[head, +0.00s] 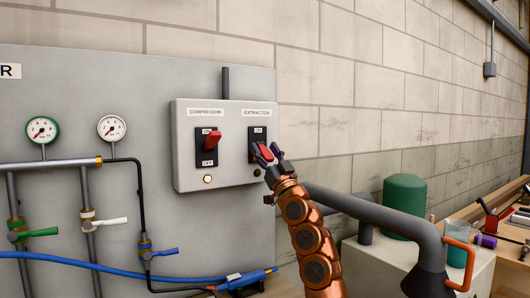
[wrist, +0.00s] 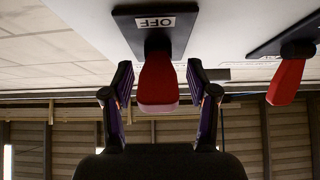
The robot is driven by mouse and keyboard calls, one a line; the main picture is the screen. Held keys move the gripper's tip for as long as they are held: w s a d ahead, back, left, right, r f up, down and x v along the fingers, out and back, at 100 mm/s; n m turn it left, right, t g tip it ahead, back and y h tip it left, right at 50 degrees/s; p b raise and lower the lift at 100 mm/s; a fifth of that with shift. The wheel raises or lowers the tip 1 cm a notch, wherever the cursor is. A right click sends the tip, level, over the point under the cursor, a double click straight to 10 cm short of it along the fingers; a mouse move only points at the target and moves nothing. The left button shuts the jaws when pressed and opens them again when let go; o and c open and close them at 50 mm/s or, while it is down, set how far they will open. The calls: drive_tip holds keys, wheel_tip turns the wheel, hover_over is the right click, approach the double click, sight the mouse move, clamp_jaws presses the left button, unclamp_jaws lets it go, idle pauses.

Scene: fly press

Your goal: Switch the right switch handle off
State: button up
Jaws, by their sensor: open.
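The right switch, labelled EXTRACTOR, is on the grey control box (head: 181,150) in the head view. Its red handle (head: 265,152) sits lower on its black plate than the left switch's handle does. The ON label shows above it; my gripper covers the lower part of the plate. My gripper (head: 271,160) is at this handle. In the wrist view, the red handle (wrist: 157,82) stands between the open fingers of my gripper (wrist: 158,100), with a small gap on each side. An OFF label (wrist: 155,22) shows on its plate.
The left switch, labelled COMPRESSOR, has a red handle (head: 213,137) and a lit lamp (head: 208,179) below. It also shows at right in the wrist view (wrist: 287,80). Gauges, valves and a blue hose (head: 110,270) are left; a green cylinder (head: 404,205) stands right.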

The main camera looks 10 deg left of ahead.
sight(264, 151)
drive_tip(key=shift+r, duration=3.9)
drive_tip(key=shift+a+r, duration=0.2)
drive_tip(key=shift+r, duration=0.3)
drive_tip(key=shift+d+r, duration=0.2)
drive_tip(key=shift+r, duration=0.4)
drive_tip(key=shift+f, duration=0.1)
drive_tip(key=b+v, duration=0.9)
drive_tip(key=b, duration=0.6)
